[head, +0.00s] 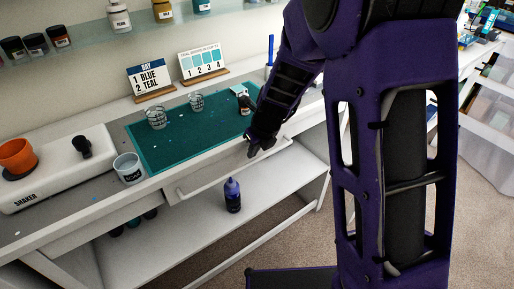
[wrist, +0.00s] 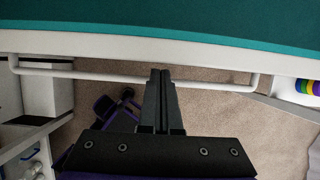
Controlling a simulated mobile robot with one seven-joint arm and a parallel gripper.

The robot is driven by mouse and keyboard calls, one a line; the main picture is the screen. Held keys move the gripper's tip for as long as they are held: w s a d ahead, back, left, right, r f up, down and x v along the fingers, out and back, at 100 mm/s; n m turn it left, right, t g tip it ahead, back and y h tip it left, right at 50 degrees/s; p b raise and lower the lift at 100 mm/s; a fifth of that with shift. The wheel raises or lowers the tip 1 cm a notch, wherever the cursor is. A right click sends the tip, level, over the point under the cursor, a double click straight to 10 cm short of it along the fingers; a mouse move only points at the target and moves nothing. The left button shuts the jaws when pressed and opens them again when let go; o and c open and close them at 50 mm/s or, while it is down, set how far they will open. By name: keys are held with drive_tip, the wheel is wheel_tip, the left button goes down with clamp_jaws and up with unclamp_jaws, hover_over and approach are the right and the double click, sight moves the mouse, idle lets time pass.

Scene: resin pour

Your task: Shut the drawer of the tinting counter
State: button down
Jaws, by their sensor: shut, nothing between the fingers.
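The tinting counter (head: 60,222) is white with a teal mat (head: 180,150) on top. Its drawer front (head: 200,179) is under the counter's front edge and has a long white bar handle (head: 215,180). The handle also crosses the wrist view (wrist: 95,76). I cannot tell how far, if at all, the drawer stands out. My gripper (head: 256,152) is at the counter front, near the handle's right part. In the wrist view my gripper (wrist: 161,74) is shut and empty, its fingertips overlapping the bar near its middle; contact is unclear.
A cup (head: 129,168), glass beakers (head: 157,118) and a small bottle (head: 243,100) stand on the counter. A shaker (head: 60,170) is at the left. A dark blue bottle (head: 232,196) stands on the lower shelf (head: 200,225).

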drive_tip(key=x, duration=0.3)
drive_tip(key=shift+b, duration=0.3)
drive_tip(key=shift+w, duration=0.1)
